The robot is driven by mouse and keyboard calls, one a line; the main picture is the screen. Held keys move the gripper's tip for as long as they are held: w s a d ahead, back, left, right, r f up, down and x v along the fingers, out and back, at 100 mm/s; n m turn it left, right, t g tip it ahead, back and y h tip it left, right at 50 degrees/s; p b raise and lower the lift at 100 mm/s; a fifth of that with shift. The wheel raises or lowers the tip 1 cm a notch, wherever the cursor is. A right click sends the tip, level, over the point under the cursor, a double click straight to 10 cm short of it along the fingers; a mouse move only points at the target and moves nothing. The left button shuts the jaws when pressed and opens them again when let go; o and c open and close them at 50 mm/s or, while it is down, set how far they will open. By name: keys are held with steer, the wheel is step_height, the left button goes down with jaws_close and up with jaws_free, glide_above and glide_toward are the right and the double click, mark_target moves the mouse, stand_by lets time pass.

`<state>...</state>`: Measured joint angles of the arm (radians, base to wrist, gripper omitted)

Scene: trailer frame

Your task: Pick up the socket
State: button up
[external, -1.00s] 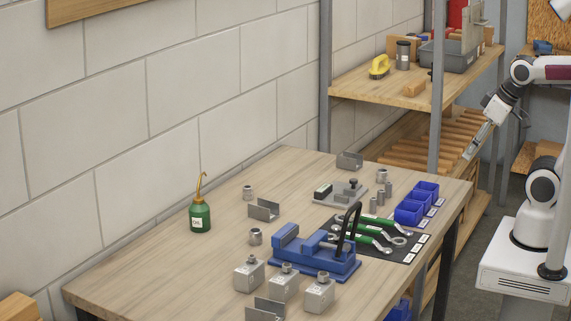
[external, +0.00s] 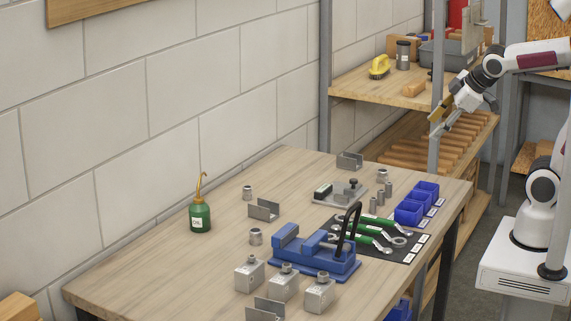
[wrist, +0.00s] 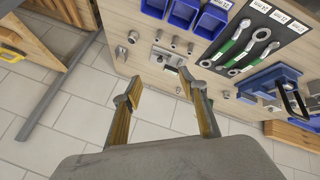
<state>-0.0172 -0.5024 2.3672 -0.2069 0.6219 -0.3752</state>
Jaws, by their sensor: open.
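Several small grey metal cylinders that look like sockets stand on the workbench; I cannot tell which one is the task's socket. One (external: 382,175) stands at the far right near the blue bins and also shows in the wrist view (wrist: 132,36). Others stand near the wall side (external: 247,192) and left of the blue vise (external: 255,237). A small cluster (external: 380,197) is beside the grey fixture. My gripper (external: 437,122) is open and empty, high beyond the bench's far right end. In the wrist view its fingers (wrist: 160,95) are spread, with nothing between them.
The wooden bench (external: 150,265) carries a grey fixture plate (external: 338,194), a blue vise (external: 315,262), wrenches on a black mat (external: 405,253), blue bins (external: 410,212), bent brackets (external: 263,210) and a green oil can (external: 200,217). A shelf rack (external: 438,100) stands behind.

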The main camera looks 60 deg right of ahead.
steer(key=w+a+r+n+t, duration=0.1)
steer(key=w+n+t, duration=0.1)
steer(key=w+n, duration=0.5)
steer(key=w+a+r+n+t, duration=0.1)
steer(key=w+n, duration=0.2)
steer(key=w, duration=0.8)
steer(key=w+a+f+n+t+y, duration=0.1)
steer(key=w+a+f+n+y, duration=0.25)
steer(key=w+a+n, duration=0.65)
steer(key=w+a+f+n+y, duration=0.5)
steer(key=w+a+f+n, duration=0.25)
steer(key=n, duration=0.35)
steer(key=s+a+f+n+g+y, duration=0.1)
steer(key=a+f+n+g, duration=0.1)
steer(key=a+f+n, duration=0.1)
steer(key=s+a+f+n+g+y, duration=0.1)
steer(key=a+f+n+y, duration=0.1)
steer(key=a+f+n, duration=0.2)
steer(key=s+a+f+n+g+y, duration=0.1)
steer(key=a+f+n+g+y, duration=0.1)
steer(key=a+f+n, duration=0.2)
steer(key=shift+f+g, duration=0.3)
steer(key=shift+f, duration=0.4)
steer(key=shift+s+a+f+n, duration=0.2)
steer(key=shift+n, duration=0.2)
